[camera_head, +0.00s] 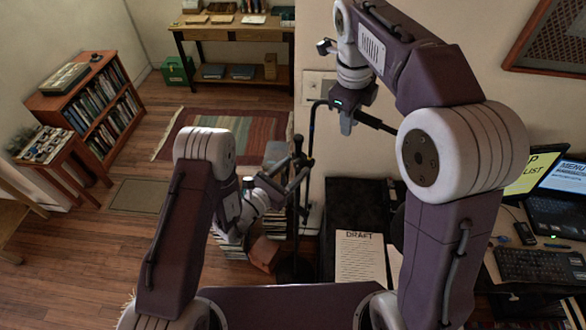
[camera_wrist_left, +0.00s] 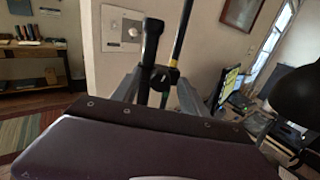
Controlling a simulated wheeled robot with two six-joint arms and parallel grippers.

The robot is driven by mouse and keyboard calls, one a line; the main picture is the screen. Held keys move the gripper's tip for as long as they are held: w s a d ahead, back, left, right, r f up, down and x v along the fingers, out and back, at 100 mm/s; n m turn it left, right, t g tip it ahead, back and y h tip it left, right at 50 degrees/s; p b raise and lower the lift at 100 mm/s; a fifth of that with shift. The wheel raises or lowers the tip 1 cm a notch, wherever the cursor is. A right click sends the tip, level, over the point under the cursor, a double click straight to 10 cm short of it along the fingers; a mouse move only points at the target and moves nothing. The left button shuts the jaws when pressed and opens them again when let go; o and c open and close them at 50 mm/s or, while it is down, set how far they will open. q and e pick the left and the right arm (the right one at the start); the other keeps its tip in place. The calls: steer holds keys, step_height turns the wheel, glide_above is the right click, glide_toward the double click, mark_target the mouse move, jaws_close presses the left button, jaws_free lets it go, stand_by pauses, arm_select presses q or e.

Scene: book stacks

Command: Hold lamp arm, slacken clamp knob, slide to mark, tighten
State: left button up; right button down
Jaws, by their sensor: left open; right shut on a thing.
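The dark lamp stand (camera_head: 296,235) rises from a round base on the floor, and its thin upper rod (camera_head: 311,130) runs up to the lamp arm (camera_head: 376,123). My right gripper (camera_head: 346,122) is shut on the lamp arm. My left gripper (camera_head: 296,172) is open at the stand, near the dark clamp (camera_head: 298,146). In the left wrist view its fingers stand either side of the clamp (camera_wrist_left: 160,78), with a dark upright post (camera_wrist_left: 152,38) and a rod with a yellow stretch (camera_wrist_left: 183,30) above. I cannot tell whether the fingers touch the knob. The dark lampshade (camera_wrist_left: 300,95) is at right.
A black cabinet (camera_head: 350,195) with a DRAFT sheet (camera_head: 361,258) stands right of the lamp. Book stacks (camera_head: 232,240) and a reddish box (camera_head: 264,254) sit by its base. A desk with a keyboard (camera_head: 540,265) is at right.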

arm_select(q)
steer(key=v, duration=1.2)
arm_select(e)
steer(key=shift+r, duration=0.1)
stand_by(0.4)
step_height(320, 180, down, 12)
steer(key=shift+r, duration=0.25)
stand_by(1.7)
steer(key=shift+w+r, duration=0.1)
stand_by(1.0)
arm_select(q)
steer(key=x, duration=1.2)
jaws_close()
